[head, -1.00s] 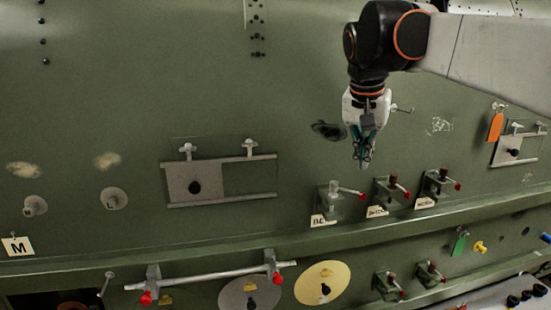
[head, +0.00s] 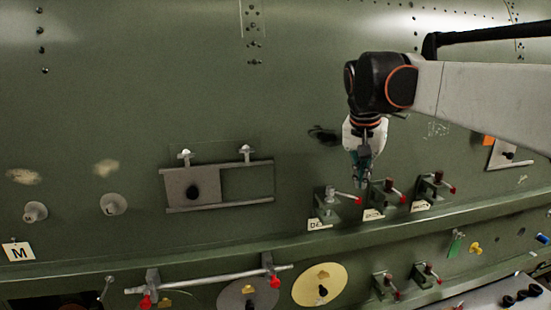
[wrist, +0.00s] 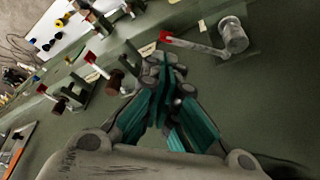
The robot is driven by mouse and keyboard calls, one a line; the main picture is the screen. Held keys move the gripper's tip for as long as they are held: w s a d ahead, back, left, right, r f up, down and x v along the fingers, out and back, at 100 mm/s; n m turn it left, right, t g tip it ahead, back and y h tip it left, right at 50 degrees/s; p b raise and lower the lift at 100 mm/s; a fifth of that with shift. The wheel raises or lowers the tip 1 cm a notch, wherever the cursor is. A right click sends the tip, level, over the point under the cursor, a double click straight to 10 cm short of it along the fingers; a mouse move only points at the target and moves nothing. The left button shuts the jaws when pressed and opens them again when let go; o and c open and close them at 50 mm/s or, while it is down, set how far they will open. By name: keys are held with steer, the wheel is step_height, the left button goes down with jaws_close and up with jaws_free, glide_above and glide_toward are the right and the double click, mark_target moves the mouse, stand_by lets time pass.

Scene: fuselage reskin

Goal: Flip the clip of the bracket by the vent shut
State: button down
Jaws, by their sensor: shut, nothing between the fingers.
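Three small brackets with red-tipped levers stand in a row on the green skin: a left one (head: 326,200) with a grey cylinder, a middle one (head: 382,195) and a right one (head: 433,187) with brown knobs. Each has a tag below. I cannot tell which is the one by the vent. My gripper (head: 362,184) is shut and empty, pointing down between the left and middle brackets. In the wrist view its teal fingers (wrist: 165,90) are together, between the grey cylinder (wrist: 233,36) with its lever and the brown knob (wrist: 113,82). Contact is unclear.
A framed sliding panel (head: 185,190) lies to the left. A ledge (head: 250,240) runs below the brackets. Under it are a clamped bar (head: 210,279), a yellow disc (head: 331,273) and two smaller brackets (head: 384,285). A dark patch (head: 323,134) is up-left of my gripper.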

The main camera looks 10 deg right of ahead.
steer(key=shift+p+x, duration=0.3)
steer(key=shift+x, duration=1.65)
steer(key=shift+s, duration=0.1)
steer(key=shift+s+a+m, duration=0.2)
steer(key=shift+m, duration=0.2)
steer(key=shift+s+a, duration=0.1)
steer(key=shift+s, duration=0.1)
steer(key=s+a+m, duration=0.1)
steer(key=m, duration=0.1)
steer(key=s+a+m+g+b, duration=0.1)
steer(key=m, duration=0.1)
steer(key=s+a+m+g+h+b, duration=0.1)
steer(key=m, duration=0.2)
steer(key=shift+a, duration=0.35)
steer(key=shift+s, duration=0.1)
